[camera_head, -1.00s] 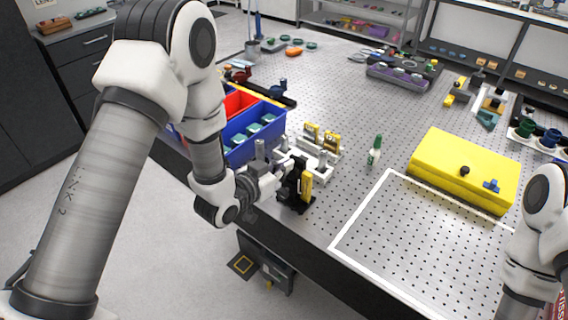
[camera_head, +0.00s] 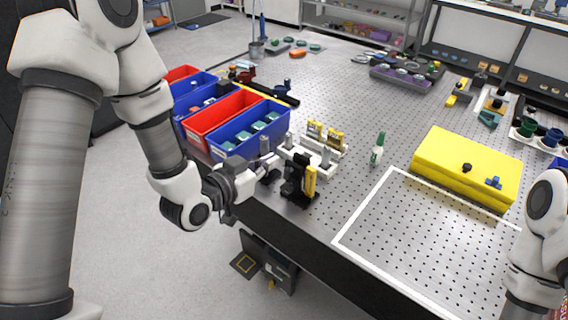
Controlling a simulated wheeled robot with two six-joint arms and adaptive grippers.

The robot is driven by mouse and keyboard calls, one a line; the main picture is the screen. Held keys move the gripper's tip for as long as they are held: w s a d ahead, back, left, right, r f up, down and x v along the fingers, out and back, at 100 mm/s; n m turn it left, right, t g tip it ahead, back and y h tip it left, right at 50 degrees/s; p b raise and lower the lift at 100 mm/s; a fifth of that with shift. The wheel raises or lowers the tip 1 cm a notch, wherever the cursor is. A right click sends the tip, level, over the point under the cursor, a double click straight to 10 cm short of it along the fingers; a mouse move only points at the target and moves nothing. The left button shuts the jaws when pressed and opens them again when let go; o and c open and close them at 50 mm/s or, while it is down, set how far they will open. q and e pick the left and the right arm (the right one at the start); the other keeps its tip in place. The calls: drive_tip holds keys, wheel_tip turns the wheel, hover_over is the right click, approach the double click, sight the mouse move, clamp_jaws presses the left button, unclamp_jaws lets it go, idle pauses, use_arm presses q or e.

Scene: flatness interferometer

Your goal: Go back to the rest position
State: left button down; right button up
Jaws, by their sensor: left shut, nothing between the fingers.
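My left gripper (camera_head: 272,168) is shut and empty. It is at the table's left front edge, just left of a small black mount with a yellow part (camera_head: 303,180). In the picture its tip is close to the mount; I cannot tell whether they touch. My right arm shows at the right edge of the view, but its gripper is out of view.
Red and blue bins (camera_head: 236,121) stand along the table's left edge behind my left gripper. A white rack with yellow-topped pieces (camera_head: 325,145) and a small green-capped bottle (camera_head: 378,148) stand nearby. A yellow case (camera_head: 465,165) lies at right. The white-outlined area (camera_head: 425,225) is clear.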

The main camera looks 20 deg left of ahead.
use_arm(q)
drive_tip(key=s+f+g+y+b, duration=0.1)
drive_tip(key=s+f+g, duration=0.35)
drive_tip(key=f, duration=0.75)
drive_tip(key=s+f+g+y, duration=0.1)
drive_tip(key=s+f+g, duration=0.1)
drive_tip(key=s+f, duration=0.7)
drive_tip(key=s+a+f+n+g+y+b, duration=0.1)
drive_tip(key=s+a+f+n+g+y, duration=0.2)
drive_tip(key=s+f+g, duration=0.5)
drive_tip(key=s+a+f+n, duration=0.1)
drive_tip(key=s+f, duration=0.4)
drive_tip(key=shift+s+a+f, duration=0.15)
drive_tip(key=shift+s, duration=0.1)
